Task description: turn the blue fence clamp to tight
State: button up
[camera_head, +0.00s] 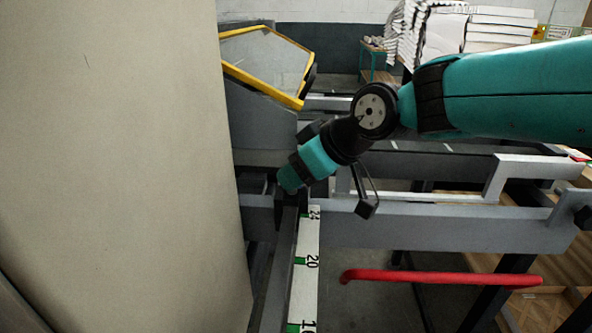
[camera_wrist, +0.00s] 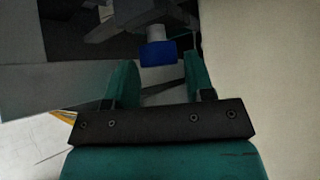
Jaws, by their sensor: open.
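The blue fence clamp (camera_wrist: 158,53) shows in the wrist view as a small blue block below a pale round stem, under grey machine parts. My gripper (camera_wrist: 160,66) is open, with one teal finger to each side of the blue block in the picture. I cannot tell whether either finger touches it. In the head view my gripper (camera_head: 288,190) points down and left at the upper end of the ruler rail, beside the grey machine. The clamp is hidden in the head view.
A white ruler strip (camera_head: 306,265) runs along a dark rail. A large beige panel (camera_head: 110,170) fills the left. A yellow-framed clear guard (camera_head: 265,60) stands above the gripper. A red bar (camera_head: 440,277) and a grey beam (camera_head: 440,225) lie to the right.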

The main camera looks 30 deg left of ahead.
jog(key=shift+a+f, duration=0.45)
jog(key=c, duration=0.7)
jog(key=shift+o, duration=0.2)
